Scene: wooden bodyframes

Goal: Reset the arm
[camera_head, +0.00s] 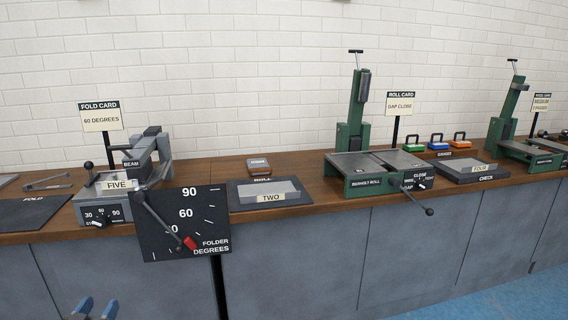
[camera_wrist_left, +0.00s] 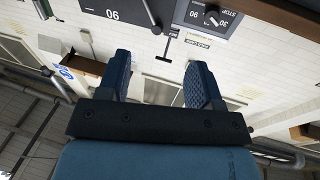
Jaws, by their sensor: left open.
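My left gripper (camera_head: 95,308) shows at the bottom left of the head view, only its blue fingertips in frame. It is low in front of the bench, below and left of the folder dial board (camera_head: 186,222), and touches nothing. In the left wrist view its two blue fingers (camera_wrist_left: 158,78) are spread apart with nothing between them. The board carries a dark lever (camera_head: 160,220) with a red part (camera_head: 190,243) at its lower end, near the FOLDER DEGREES lettering. My right gripper is in neither view.
The wooden bench (camera_head: 320,192) runs along a white brick wall. On it stand the folder marked FIVE (camera_head: 117,185), a tray marked TWO (camera_head: 271,197), a green roll machine (camera_head: 375,170) with a protruding crank (camera_head: 429,211), and a tray marked FOUR (camera_head: 479,168). Blue floor shows lower right.

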